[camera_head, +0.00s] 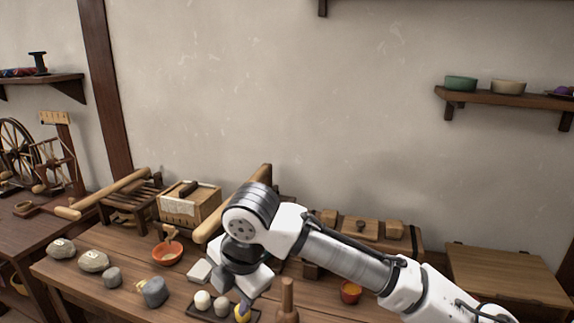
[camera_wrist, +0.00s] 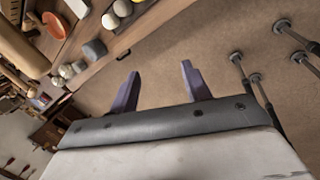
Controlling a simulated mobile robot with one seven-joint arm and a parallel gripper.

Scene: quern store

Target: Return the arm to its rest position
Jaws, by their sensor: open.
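My arm (camera_head: 345,262) reaches in from the lower right in the head view, bent above the wooden table (camera_head: 72,275). My gripper (camera_wrist: 160,82) is open, with its two dark fingers apart and nothing between them in the wrist view. Beyond the fingers there is bare brown floor, beside the table's edge. In the head view the gripper hangs low by the table's front, partly hidden by my wrist.
An orange bowl (camera_head: 167,254), several stones (camera_head: 93,261) and a wooden peg (camera_head: 287,300) stand nearby. A wall shelf (camera_head: 510,98) holds bowls.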

